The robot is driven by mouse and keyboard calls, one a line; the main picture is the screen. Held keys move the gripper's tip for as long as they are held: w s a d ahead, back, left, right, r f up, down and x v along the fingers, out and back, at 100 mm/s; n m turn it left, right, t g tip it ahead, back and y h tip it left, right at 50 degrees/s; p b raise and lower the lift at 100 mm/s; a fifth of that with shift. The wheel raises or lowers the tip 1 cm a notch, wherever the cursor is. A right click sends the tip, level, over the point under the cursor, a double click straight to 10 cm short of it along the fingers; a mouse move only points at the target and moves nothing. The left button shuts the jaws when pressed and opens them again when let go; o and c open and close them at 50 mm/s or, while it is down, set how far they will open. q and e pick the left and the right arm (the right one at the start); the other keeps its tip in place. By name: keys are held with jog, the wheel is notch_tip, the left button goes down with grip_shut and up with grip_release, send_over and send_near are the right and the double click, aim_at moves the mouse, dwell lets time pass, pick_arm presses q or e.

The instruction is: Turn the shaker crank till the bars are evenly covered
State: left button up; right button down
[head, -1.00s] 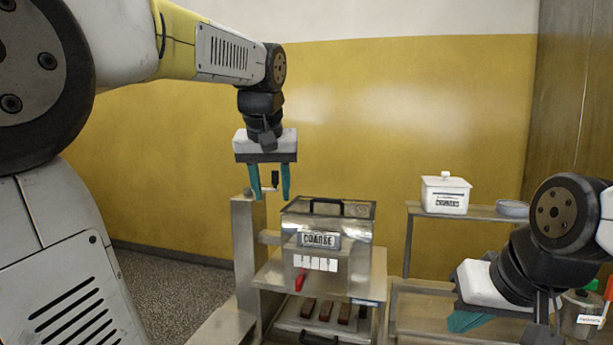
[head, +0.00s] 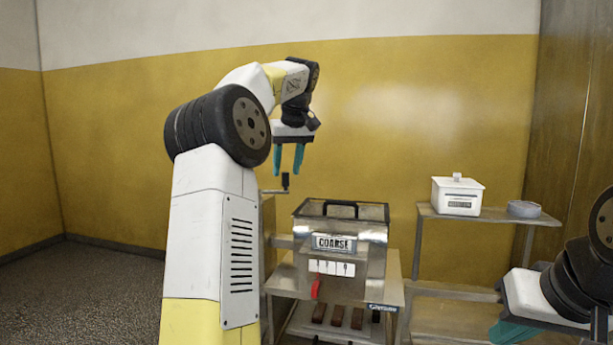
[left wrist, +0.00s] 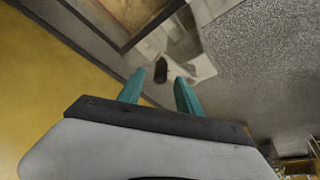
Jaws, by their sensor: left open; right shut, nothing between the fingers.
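The metal shaker (head: 345,225), labelled COARSE, stands on a metal stand. Its crank (head: 285,181) is at the left, with a dark upright grip. My left gripper (head: 287,173) is open and points down just above the crank, with nothing held. In the left wrist view the dark crank grip (left wrist: 161,70) shows beyond and between the open teal fingertips (left wrist: 160,82). Several brown bars (head: 337,315) lie on the tray below the shaker; how evenly they are covered cannot be told. My right gripper (head: 512,332) is low at the right, shut and empty.
A red lever (head: 316,288) and a row of white marks (head: 331,267) are on the shaker's front. A white lidded box (head: 457,196) and a grey round dish (head: 524,209) stand on a shelf at the right. Open floor (head: 90,290) lies at the left.

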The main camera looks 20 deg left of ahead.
aim_at(285, 175)
pick_arm(q)
jog(key=shift+x, duration=1.5)
grip_shut()
